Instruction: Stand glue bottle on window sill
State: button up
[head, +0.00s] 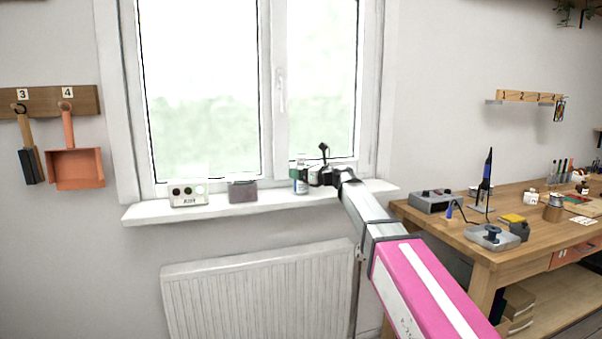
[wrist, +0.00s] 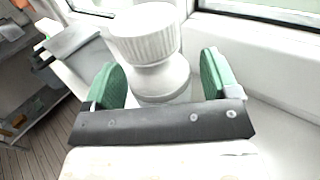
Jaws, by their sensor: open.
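The glue bottle (head: 301,186) is white and stands upright on the white window sill (head: 240,208), in front of the window's right pane. In the wrist view the bottle (wrist: 157,50) shows large, with a ribbed white cap and a rounded shoulder. My gripper (head: 304,176) reaches it from the right in the head view. In the wrist view my gripper (wrist: 160,78) is open, with one green finger pad on each side of the bottle. Gaps show between the pads and the bottle. The bottle's lower part is hidden behind my gripper's dark bar there.
On the sill to the left stand a dark grey box (head: 242,190) and a cream radio-like box (head: 188,194). A radiator (head: 258,292) hangs below. A wooden workbench (head: 480,250) with tools is at the right. Bare sill lies between the dark box and the bottle.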

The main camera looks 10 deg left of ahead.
jog(key=shift+d+r, duration=0.1)
jog(key=v, duration=1.1)
jog(key=shift+s+d, duration=0.15)
jog(key=shift+d, duration=0.25)
jog(key=shift+c, duration=0.4)
dwell(0.3)
